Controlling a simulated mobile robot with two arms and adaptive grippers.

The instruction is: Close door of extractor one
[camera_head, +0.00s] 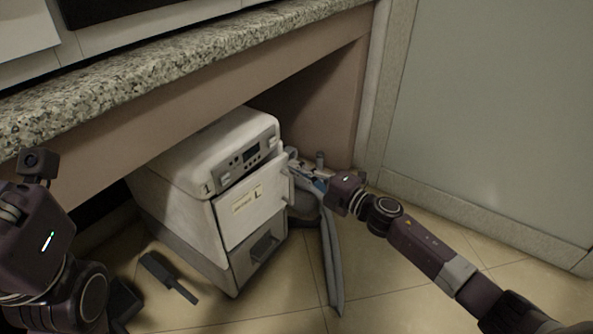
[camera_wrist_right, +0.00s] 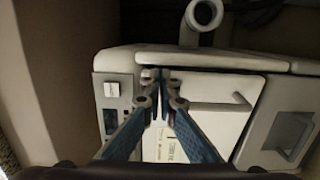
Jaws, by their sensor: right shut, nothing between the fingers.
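The extractor (camera_head: 175,190), a white box-shaped machine, stands on the floor under the counter. Its white door (camera_head: 248,208) carries a label and a "1" and also shows in the right wrist view (camera_wrist_right: 245,88). The door looks nearly flush with the front; I cannot tell whether a narrow gap is left at its edge. A bar handle (camera_wrist_right: 220,107) sticks out from it. My right gripper (camera_head: 303,172) is beside the door's right edge. In the wrist view its fingertips (camera_wrist_right: 160,76) are together and empty, over the door's edge; contact is unclear. My left arm shows at the left, its fingers hidden.
A granite counter (camera_head: 150,65) overhangs the extractor. A grey hose (camera_head: 332,255) hangs at its right side. A dark flat object (camera_head: 168,275) lies in front on the tiled floor (camera_head: 385,275). A pale wall panel (camera_head: 490,110) stands at the right.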

